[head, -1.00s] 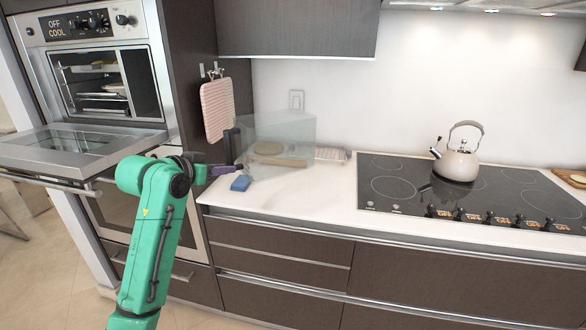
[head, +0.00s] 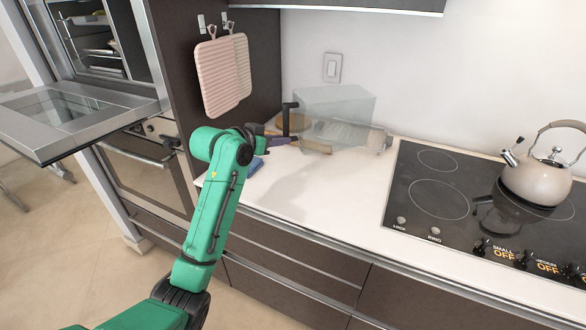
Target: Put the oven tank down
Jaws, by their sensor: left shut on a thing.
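The oven tank (head: 345,103) is a clear, see-through box with a black handle at its left end, over the back left of the counter. My left gripper (head: 288,138) is at this handle end and shut on the tank. The gripper's fingers are small and partly hidden behind the green arm. I cannot tell whether the tank's underside touches the counter. My right gripper is not in view.
A blue sponge (head: 252,166) lies by my left wrist. Wooden round things and a ribbed tray show through or beside the tank. The oven door (head: 75,112) hangs open at left. A kettle (head: 536,178) stands on the cooktop (head: 440,195). The white counter (head: 300,190) is clear in front.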

